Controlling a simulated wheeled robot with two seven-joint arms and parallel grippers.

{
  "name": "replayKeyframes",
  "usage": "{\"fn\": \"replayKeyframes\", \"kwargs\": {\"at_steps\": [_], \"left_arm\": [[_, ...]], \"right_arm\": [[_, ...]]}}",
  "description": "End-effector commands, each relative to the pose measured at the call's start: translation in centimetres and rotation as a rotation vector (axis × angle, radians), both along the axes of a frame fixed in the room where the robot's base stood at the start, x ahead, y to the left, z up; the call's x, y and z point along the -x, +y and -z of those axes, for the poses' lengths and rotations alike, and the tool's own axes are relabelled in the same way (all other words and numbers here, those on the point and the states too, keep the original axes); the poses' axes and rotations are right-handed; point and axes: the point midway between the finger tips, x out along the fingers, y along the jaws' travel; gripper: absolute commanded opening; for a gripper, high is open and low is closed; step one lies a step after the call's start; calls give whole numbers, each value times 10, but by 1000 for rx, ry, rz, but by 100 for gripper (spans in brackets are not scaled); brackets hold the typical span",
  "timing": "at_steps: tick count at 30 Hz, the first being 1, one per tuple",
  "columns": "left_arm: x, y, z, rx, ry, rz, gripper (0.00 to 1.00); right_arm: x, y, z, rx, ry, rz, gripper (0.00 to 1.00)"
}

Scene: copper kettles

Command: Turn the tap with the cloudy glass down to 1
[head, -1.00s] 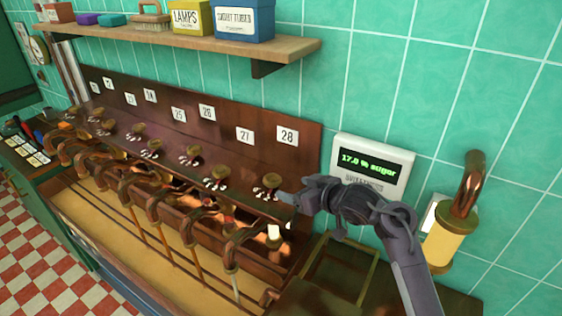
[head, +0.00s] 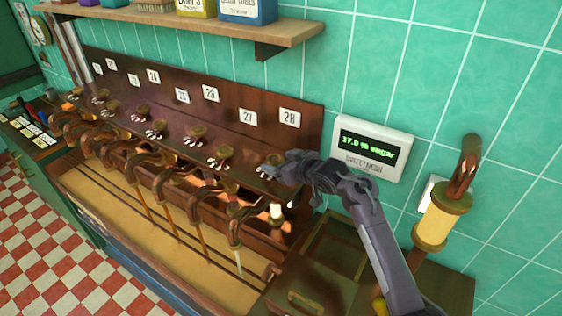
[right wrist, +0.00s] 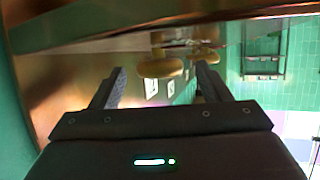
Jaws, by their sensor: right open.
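A row of brass tap knobs with pale dial marks runs along a dark wooden panel (head: 225,105) with number labels. My right gripper (head: 272,170) is at the rightmost knob, below the label 28 (head: 289,118), and covers part of it. In the right wrist view, my right gripper (right wrist: 160,76) is open, with a brass knob (right wrist: 160,69) showing between its fingers; I cannot tell whether they touch it. A copper spout (head: 236,228) and a small whitish piece (head: 276,211) are below. I cannot make out which glass is cloudy. My left gripper is not in view.
A white display (head: 370,148) reading about "17.0 % sugar" is on the tiled wall. A yellow cylinder with a copper pipe (head: 437,225) stands to the right of my arm. A wooden shelf (head: 200,22) with boxes hangs above the panel.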

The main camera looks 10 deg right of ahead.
Motion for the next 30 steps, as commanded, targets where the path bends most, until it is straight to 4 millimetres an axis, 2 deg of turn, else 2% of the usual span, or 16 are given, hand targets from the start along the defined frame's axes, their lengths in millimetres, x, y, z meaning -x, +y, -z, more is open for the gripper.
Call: {"fn": "replayKeyframes", "kwargs": {"at_steps": [1,6,11,12,20,30], "left_arm": [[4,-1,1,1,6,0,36],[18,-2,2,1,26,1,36],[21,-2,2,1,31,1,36],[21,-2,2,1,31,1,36],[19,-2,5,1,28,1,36],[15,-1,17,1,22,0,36]], "right_arm": [[0,0,0,0,0,0,70],[0,0,0,0,0,0,48],[0,-1,0,0,0,1,27],[0,-1,0,0,0,1,25],[1,1,0,-2,-1,42,25],[3,8,1,-3,-1,242,25]]}}
